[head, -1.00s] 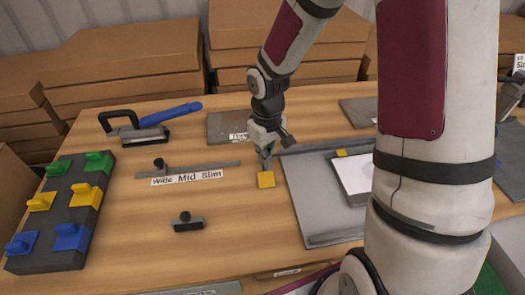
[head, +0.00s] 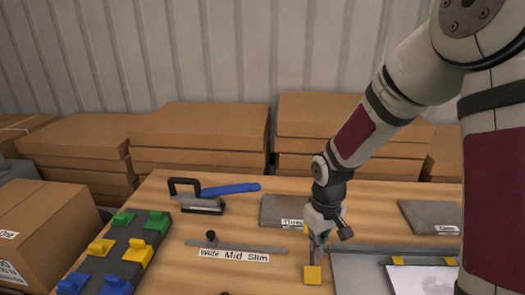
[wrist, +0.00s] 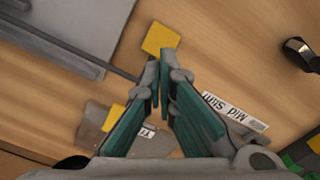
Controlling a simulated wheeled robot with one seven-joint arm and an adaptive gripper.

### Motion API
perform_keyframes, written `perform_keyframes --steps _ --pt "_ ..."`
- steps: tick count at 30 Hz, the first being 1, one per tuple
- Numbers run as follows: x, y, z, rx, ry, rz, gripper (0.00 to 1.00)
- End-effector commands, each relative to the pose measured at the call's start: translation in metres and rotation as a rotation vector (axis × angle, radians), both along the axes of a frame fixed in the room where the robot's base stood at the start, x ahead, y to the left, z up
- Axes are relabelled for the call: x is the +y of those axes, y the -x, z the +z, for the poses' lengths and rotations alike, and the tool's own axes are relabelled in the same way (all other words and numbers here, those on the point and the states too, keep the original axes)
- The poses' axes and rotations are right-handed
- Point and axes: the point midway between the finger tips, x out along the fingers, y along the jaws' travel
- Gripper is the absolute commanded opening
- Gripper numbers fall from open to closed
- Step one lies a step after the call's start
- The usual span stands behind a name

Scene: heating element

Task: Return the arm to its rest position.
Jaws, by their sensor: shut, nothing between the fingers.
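My gripper (head: 317,242) hangs from my arm over the wooden table (head: 245,275), with its fingers pointing down. In the wrist view its two fingers (wrist: 160,85) are closed together with nothing between them. A yellow square piece (head: 312,275) shows just below the fingertips in the head view. It also shows just past the fingertips in the wrist view (wrist: 161,39). The fingers appear apart from it, but their height above it is hard to judge. My upper arm covers part of the table's right side.
A dark block with green, yellow and blue pieces (head: 125,240) lies at left. A labelled strip (head: 234,256) and a blue-handled tool (head: 205,207) lie left of my gripper. A grey plate with a white sheet (head: 423,280) is at right. Cardboard boxes (head: 200,130) stand behind.

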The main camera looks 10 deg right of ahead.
Motion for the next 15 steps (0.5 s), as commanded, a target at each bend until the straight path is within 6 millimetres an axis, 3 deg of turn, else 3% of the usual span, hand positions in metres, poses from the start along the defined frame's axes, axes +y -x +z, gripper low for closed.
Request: perform_keyframes --steps 8,15 --pt "-0.011 0.025 0.079 -0.087 0.072 -0.061 0.0" --pt "-0.015 0.069 0.15 -0.18 0.1 -0.143 0.0"
